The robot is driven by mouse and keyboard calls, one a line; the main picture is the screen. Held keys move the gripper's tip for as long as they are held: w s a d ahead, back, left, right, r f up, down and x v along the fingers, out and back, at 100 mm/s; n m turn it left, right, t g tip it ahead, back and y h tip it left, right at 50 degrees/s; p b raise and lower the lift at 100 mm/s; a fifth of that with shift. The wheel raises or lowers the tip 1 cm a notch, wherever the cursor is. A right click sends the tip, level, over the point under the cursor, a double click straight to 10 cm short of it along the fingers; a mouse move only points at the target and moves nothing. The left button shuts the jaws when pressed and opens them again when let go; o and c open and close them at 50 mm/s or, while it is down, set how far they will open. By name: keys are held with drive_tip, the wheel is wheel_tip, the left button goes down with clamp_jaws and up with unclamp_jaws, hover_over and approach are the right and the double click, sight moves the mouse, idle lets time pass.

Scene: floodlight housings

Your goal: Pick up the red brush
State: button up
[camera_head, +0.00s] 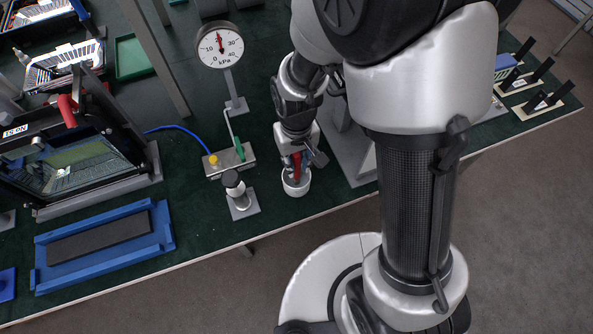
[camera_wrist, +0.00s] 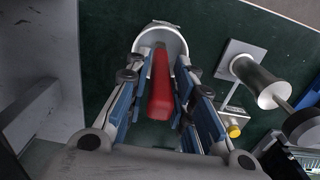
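The red brush (camera_wrist: 161,88) stands in a white cup (camera_wrist: 166,36), with its red handle pointing up toward the wrist camera; its lower end is hidden in the cup. In the head view the red handle (camera_head: 297,166) shows just above the white cup (camera_head: 296,184). My gripper (camera_wrist: 169,62) is around the handle, with one blue-padded finger on each side. A narrow gap shows beside the handle on the right, so the fingers look open; contact on the left is unclear.
A metal cylinder on a square plate (camera_head: 239,193) stands close left of the cup. A pressure gauge (camera_head: 220,46) and a valve block with a yellow knob (camera_head: 213,160) are behind it. A grey stand (camera_head: 352,150) is close right. The table's front edge is near.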

clamp_jaws()
